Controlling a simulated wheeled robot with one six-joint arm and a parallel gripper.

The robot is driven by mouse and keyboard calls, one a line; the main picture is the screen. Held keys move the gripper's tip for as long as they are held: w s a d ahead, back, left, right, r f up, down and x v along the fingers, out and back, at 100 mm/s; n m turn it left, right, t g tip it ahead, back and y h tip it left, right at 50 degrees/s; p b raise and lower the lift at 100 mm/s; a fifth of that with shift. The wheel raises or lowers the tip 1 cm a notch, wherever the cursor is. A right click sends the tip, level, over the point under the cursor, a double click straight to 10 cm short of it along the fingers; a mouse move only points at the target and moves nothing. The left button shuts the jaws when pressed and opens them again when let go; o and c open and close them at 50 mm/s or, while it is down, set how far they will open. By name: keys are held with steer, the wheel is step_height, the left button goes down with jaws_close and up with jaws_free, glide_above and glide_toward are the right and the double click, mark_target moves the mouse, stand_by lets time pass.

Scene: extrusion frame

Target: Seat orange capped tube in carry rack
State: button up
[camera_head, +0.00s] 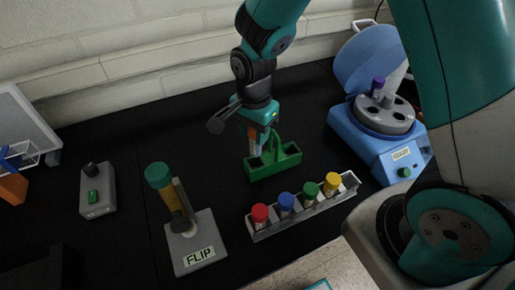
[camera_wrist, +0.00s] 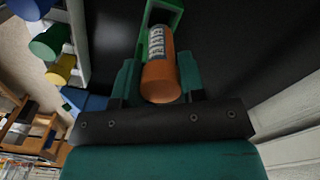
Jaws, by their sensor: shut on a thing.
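My gripper (camera_head: 262,127) is shut on the orange capped tube, which shows between its two fingers in the wrist view (camera_wrist: 160,80). The tube has an orange cap and a printed white label. In the head view only a narrow part of the tube (camera_head: 253,143) shows below the gripper, pointing down. The green carry rack (camera_head: 276,168) with its arched handle stands on the black bench directly below. The tube's lower end is at the rack's left side; I cannot tell whether it is inside a hole. The rack also shows at the top of the wrist view (camera_wrist: 174,18).
A clear rack (camera_head: 305,208) with red, blue, green and yellow capped tubes stands in front of the carry rack. A blue centrifuge (camera_head: 362,140) with open lid is at right. A FLIP stand (camera_head: 197,245) holds a green-capped tube at left. A grey button box (camera_head: 96,195) is farther left.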

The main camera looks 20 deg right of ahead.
mark_target(255, 153)
step_height(255, 153, down, 8)
steer(key=shift+r+p, duration=0.1)
steer(key=shift+p, duration=0.55)
steer(key=o, duration=0.9)
step_height(255, 153, up, 12)
steer(key=b, duration=0.3)
steer(key=shift+w, duration=0.1)
steer(key=s+a+r+n+y, duration=0.2)
steer(key=s+r+n, duration=0.4)
steer(key=s+n, duration=0.3)
steer(key=s+a+r+n+y, duration=0.2)
steer(key=s+r+n, duration=0.5)
steer(key=s+n, duration=0.2)
steer(key=shift+s+n, duration=0.25)
steer(key=shift+n, duration=0.45)
